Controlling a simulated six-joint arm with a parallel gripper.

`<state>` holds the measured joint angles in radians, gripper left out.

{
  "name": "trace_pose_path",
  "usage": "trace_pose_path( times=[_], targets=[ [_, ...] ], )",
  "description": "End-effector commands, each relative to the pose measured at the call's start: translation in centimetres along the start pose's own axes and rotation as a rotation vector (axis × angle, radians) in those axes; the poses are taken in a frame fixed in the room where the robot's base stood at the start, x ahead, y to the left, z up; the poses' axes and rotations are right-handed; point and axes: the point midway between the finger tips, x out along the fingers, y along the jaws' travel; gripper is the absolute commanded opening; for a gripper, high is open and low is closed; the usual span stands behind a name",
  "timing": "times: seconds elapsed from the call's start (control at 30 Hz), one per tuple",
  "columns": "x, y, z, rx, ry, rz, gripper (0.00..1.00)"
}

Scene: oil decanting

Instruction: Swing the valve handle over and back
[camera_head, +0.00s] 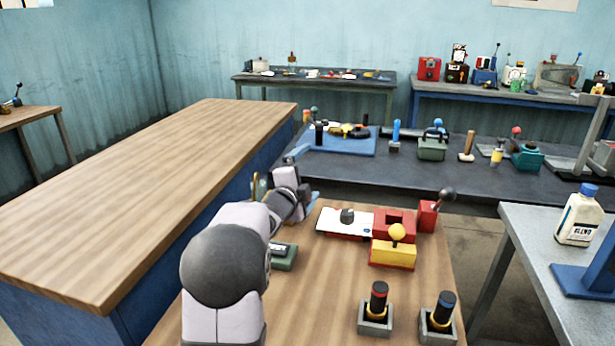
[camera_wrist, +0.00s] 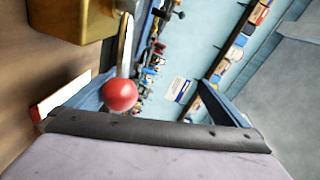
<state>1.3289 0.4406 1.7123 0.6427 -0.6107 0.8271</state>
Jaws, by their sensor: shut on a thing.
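The valve handle is a metal lever with a red ball knob (camera_wrist: 121,95), seen in the wrist view. Its bright rod runs up to a brass-coloured valve body (camera_wrist: 72,18) at the top left. My gripper (camera_wrist: 160,92) has a blue finger on each side of the picture, with the red knob between them, close to the left finger. It is shut on the handle, though the contact itself is hard to make out. In the head view my gripper (camera_head: 308,174) is at the far left of the small wooden table (camera_head: 330,290). My arm hides most of the valve there.
A green box (camera_head: 284,257) stands right beside my arm. Red blocks (camera_head: 394,222), a yellow block with a yellow knob (camera_head: 393,254) and a dark-knobbed lever (camera_head: 446,196) stand to the right. Two sockets with black handles (camera_head: 378,298) are in front. The long wooden counter (camera_head: 150,190) is clear.

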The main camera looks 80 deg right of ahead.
Motion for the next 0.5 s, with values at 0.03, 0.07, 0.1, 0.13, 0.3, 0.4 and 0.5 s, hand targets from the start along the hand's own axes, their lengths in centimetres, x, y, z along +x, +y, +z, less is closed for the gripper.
trace_pose_path(
  times=[0.03,0.07,0.1,0.13,0.3,0.4,0.5],
  targets=[
    [0.0,-6.2,-1.9,0.016,0.043,-0.115,0.82],
    [0.0,-6.2,-1.9,0.016,0.043,-0.115,0.82],
    [0.0,-6.2,-1.9,0.016,0.043,-0.115,0.82],
    [0.0,-1.1,-0.5,-0.006,0.007,-0.016,0.81],
    [-0.2,-1.1,-0.4,-0.004,0.007,-0.017,0.70],
    [-0.7,-0.9,-0.3,-0.003,0.006,-0.017,0.68],
    [-1.4,-0.9,-0.2,-0.002,0.004,-0.018,0.66]
  ],
)
